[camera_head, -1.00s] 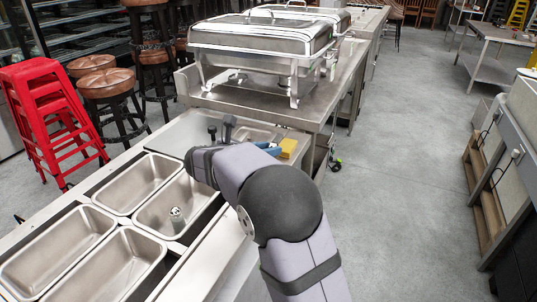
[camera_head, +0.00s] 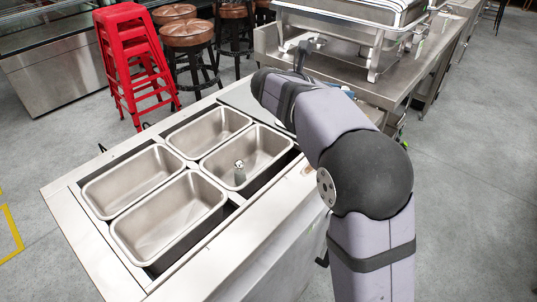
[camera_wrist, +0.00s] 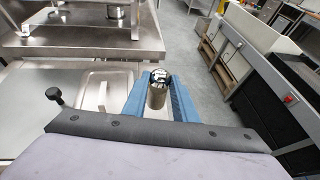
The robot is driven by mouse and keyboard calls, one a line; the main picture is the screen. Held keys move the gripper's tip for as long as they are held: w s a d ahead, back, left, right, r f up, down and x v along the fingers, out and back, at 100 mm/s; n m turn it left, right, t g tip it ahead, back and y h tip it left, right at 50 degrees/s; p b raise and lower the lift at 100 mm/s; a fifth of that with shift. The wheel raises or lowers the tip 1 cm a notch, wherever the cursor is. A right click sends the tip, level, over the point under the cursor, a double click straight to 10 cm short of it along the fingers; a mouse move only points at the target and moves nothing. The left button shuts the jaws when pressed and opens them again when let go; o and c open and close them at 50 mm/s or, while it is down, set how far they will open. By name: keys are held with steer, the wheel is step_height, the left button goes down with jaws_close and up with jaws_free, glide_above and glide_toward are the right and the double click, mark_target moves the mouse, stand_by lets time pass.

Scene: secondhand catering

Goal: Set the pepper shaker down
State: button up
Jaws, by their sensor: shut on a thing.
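My gripper (camera_wrist: 160,98) is shut on the pepper shaker (camera_wrist: 157,92), a small steel cylinder with a darker top. It stands roughly upright between the two blue fingers in the wrist view. I cannot tell whether its base touches anything. In the head view my arm hides the held shaker and most of the gripper. A second small metal shaker (camera_head: 240,174) stands in the far right steel pan (camera_head: 268,148) of the counter.
Several empty-looking steel pans (camera_head: 133,183) are set in the counter (camera_head: 88,262). A chafing dish (camera_head: 350,18) stands on a steel table (camera_head: 385,88) behind. Red stools (camera_head: 130,62) are beyond the counter. Grey floor (camera_head: 470,190) is open at right.

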steer(key=a+f+n+t+y+p, duration=0.1)
steer(key=a+n+t+y+p, duration=0.2)
steer(key=a, duration=1.3)
steer(key=n+p, duration=0.1)
steer(key=p, duration=0.1)
glide_above(235, 148)
steer(key=s, duration=0.5)
step_height(235, 148, down, 4)
steer(key=f, duration=0.1)
steer(key=shift+d+r+t, duration=0.15)
steer(key=shift+r+t, duration=0.1)
steer(key=shift+t, duration=0.05)
steer(key=shift+y, duration=0.3)
step_height(235, 148, down, 6)
steer(key=shift+f, duration=0.15)
steer(key=shift+f, duration=0.1)
step_height(235, 148, down, 4)
steer(key=shift+r, duration=0.25)
